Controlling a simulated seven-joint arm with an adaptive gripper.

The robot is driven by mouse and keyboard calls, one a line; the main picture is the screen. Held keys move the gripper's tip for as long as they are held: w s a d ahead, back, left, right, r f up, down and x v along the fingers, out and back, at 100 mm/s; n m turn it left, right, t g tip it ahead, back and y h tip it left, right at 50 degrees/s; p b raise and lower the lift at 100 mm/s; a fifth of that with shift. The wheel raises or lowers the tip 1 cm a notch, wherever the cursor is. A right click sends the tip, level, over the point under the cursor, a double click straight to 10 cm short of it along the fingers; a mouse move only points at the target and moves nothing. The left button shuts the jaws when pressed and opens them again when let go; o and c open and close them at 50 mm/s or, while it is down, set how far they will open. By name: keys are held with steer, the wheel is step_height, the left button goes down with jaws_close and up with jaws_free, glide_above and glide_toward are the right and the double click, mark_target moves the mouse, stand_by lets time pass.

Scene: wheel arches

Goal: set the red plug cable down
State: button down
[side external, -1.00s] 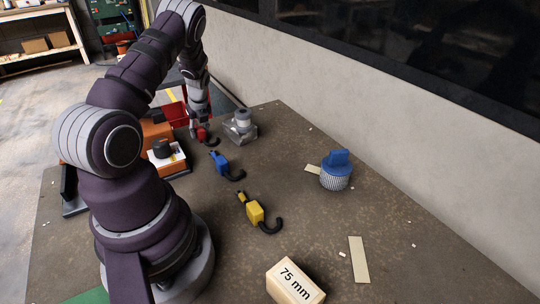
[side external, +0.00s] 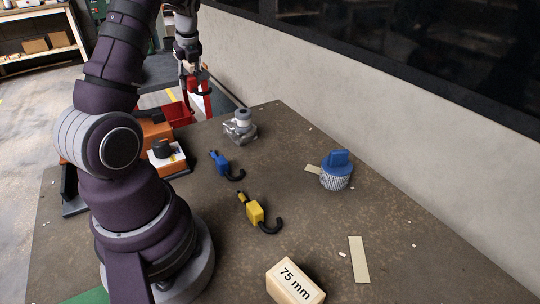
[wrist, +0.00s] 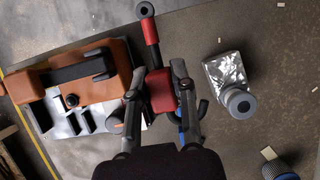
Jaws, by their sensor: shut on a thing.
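My gripper (side external: 190,70) is shut on the red plug cable (wrist: 160,92) and holds it above the far end of the table. In the wrist view the red body sits between my fingertips (wrist: 163,90), with its red sleeve pointing up the picture and its black hooked cord at the right. In the side view it is small and partly hidden by the fingers. The blue plug cable (side external: 221,163) and the yellow plug cable (side external: 255,212) lie on the table, clear of my gripper.
A clear block with a grey cylinder (side external: 240,125), also in the wrist view (wrist: 224,78), stands near the far edge. An orange and white unit (side external: 166,157) stands at left. A blue-topped knob (side external: 336,171) and a 75 mm block (side external: 294,282) are nearer.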

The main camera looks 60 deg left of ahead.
steer(key=w+d+r+m+t, duration=0.1)
steer(key=w+d+m, duration=0.15)
steer(key=d, duration=0.25)
steer(key=w+d+r+m, duration=0.1)
steer(key=w+d, duration=0.2)
steer(key=d, duration=0.3)
steer(key=s+d+f+m+t+h, duration=0.15)
steer(key=d+m, duration=0.35)
steer(key=d, duration=0.8)
steer(key=shift+m+t, duration=0.25)
steer(key=f, duration=0.6)
steer(key=s+f, duration=0.1)
steer(key=f, duration=0.2)
steer(key=shift+s+a, duration=0.1)
steer(key=shift+f, duration=0.2)
glide_above(296, 151)
steer(key=shift+s+d+f, duration=0.15)
steer(key=shift+s+f, duration=0.05)
steer(key=shift+f, duration=0.2)
steer(key=shift+s+d+f, duration=0.1)
steer(key=shift+s+f, duration=0.05)
steer(key=shift+f, duration=2)
steer(key=c, duration=0.9)
jaws_free()
steer(key=shift+f, duration=0.1)
steer(key=shift+c, duration=0.2)
